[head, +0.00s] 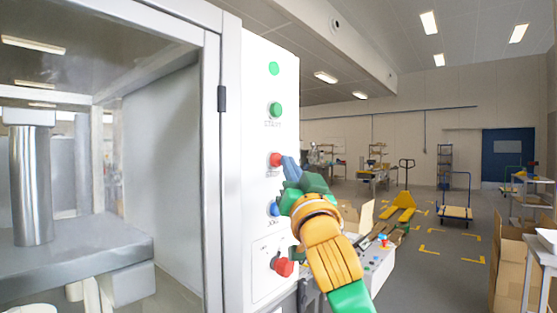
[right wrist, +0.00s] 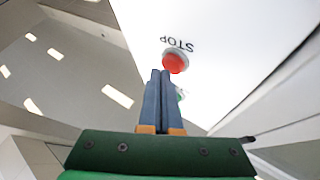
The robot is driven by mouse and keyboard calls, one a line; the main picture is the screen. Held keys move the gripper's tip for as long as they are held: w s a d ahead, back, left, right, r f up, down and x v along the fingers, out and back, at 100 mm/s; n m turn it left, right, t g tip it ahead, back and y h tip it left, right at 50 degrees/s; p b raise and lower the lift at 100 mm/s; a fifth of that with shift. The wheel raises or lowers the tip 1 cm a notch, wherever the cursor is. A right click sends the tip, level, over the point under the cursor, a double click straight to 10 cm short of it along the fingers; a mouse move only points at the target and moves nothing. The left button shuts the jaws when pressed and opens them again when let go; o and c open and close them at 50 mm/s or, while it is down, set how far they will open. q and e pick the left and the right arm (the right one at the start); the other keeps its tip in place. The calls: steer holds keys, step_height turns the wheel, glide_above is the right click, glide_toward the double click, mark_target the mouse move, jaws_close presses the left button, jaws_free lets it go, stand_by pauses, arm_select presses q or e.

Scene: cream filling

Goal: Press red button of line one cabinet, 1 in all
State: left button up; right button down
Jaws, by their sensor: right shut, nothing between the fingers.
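The white cabinet panel (head: 262,135) stands at centre left in the head view. Its red button (head: 276,160) sits between a green button (head: 275,109) above and a blue button (head: 273,209) below. The red button also shows in the right wrist view (right wrist: 175,62), beside an upside-down STOP label. My right gripper (head: 289,166) is shut and empty, its blue-grey fingertips just to the right of the red button. In the right wrist view the fingertips (right wrist: 160,73) are right by the button's edge; I cannot tell whether they touch it. My left gripper is not in view.
A green lamp (head: 274,68) is at the panel's top and a red switch (head: 283,266) low on it. Left is the glazed machine enclosure with a metal cylinder (head: 31,185). Cardboard boxes (head: 510,262) stand at right. Behind is open floor with a yellow pallet jack (head: 399,208).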

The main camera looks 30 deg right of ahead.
steer(key=shift+w+a, duration=0.15)
steer(key=shift+w, duration=0.3)
stand_by(0.8)
steer(key=shift+s, duration=0.1)
steer(key=shift+s+d+f, duration=0.1)
steer(key=shift+s+d, duration=0.2)
steer(key=shift+s, duration=0.3)
steer(key=shift+s, duration=0.1)
steer(key=s, duration=0.1)
steer(key=s+d+b, duration=0.1)
steer(key=s, duration=0.1)
steer(key=s+d+b, duration=0.1)
steer(key=shift+s, duration=0.3)
